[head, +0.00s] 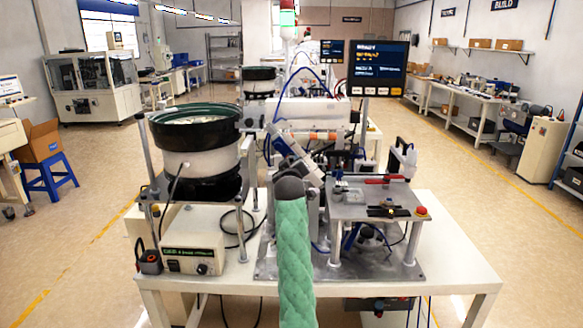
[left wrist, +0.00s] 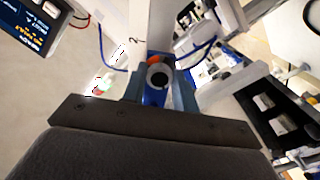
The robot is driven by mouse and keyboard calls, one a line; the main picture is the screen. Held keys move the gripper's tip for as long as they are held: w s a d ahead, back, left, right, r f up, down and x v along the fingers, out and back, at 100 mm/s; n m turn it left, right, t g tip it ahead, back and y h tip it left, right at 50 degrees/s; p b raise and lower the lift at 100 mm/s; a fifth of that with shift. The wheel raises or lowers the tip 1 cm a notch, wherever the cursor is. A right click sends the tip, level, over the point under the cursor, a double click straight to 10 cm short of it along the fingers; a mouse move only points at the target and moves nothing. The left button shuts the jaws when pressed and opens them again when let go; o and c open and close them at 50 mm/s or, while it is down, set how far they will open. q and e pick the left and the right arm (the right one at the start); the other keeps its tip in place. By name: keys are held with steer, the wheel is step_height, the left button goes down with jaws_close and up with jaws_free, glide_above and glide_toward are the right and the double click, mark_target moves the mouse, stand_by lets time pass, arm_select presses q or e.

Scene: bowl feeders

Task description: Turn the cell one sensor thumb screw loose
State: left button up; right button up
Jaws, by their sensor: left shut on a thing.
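My left arm, in a green sleeve, reaches forward up the middle of the head view. Its gripper (head: 274,131) is small there, by the near end of the white feeder track (head: 305,112) behind the plate, and its fingertips are hard to make out. In the left wrist view the fingers of my left gripper (left wrist: 158,88) stand on both sides of a small round dark thumb screw (left wrist: 158,75) with a pale centre. The gripper is shut on it. An orange part shows just behind the screw. The screw is not clear in the head view. My right gripper is not in view.
A bowl feeder (head: 196,128) with a green rim stands left of my arm, above a controller box (head: 194,252). A raised metal plate (head: 375,205) with a red button stands to the right. A monitor (head: 378,68) rises behind. Cables loop around the arm.

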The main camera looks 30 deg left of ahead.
arm_select(q)
steer(key=shift+n, duration=1.3)
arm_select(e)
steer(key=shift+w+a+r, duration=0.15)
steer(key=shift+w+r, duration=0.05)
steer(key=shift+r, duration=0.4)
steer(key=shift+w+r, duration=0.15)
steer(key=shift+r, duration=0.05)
arm_select(q)
steer(key=o, duration=1)
steer(key=shift+c, duration=0.2)
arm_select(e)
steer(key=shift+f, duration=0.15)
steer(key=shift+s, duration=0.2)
